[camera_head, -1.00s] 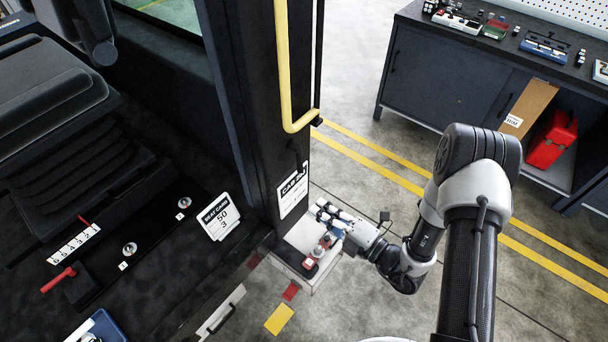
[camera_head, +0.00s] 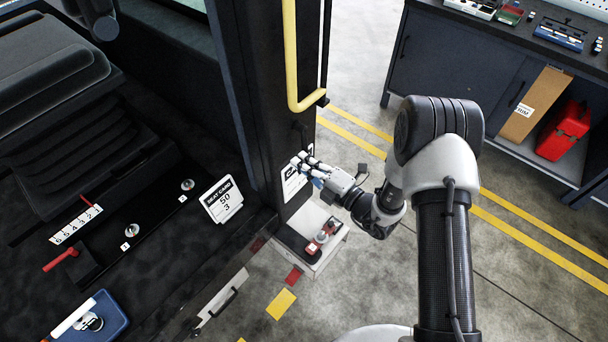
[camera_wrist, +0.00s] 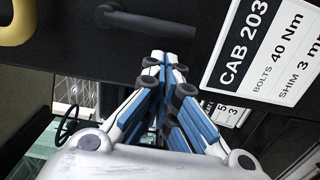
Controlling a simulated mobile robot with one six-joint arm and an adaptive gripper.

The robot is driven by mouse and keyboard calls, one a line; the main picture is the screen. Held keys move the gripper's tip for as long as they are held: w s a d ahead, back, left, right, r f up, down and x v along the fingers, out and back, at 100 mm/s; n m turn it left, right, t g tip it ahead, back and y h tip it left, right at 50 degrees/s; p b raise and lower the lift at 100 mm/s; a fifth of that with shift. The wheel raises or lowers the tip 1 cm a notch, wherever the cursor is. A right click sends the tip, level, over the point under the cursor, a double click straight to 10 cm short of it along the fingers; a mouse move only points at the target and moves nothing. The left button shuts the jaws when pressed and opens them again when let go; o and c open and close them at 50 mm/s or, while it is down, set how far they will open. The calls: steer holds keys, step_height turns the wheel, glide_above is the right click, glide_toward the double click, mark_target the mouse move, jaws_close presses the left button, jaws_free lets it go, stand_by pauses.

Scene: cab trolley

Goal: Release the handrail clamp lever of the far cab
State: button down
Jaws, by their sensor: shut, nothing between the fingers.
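The clamp lever (camera_wrist: 150,22), a dark bar with a round end, lies across the dark cab post at the top of the wrist view, beyond my fingertips. In the head view it is a small dark shape (camera_head: 300,132) on the post, below the yellow handrail (camera_head: 291,60), and hard to make out. My gripper (camera_head: 303,161) is in front of the post, at the white card and just below the lever. In the wrist view my gripper (camera_wrist: 165,62) has its fingertips together, with nothing between them. I see a gap in the picture between fingertips and lever.
The white card (camera_wrist: 265,45) on the post reads CAB 203, bolts 40 Nm. A pale step (camera_head: 312,235) with a red and grey fitting is below. The seat card (camera_head: 222,200) and dark cab floor lie left. A workbench (camera_head: 450,60) stands at the back right.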

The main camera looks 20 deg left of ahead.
steer(key=shift+w, duration=0.35)
steer(key=shift+w+d+f, duration=0.1)
steer(key=shift+w+n, duration=0.15)
steer(key=shift+n, duration=0.25)
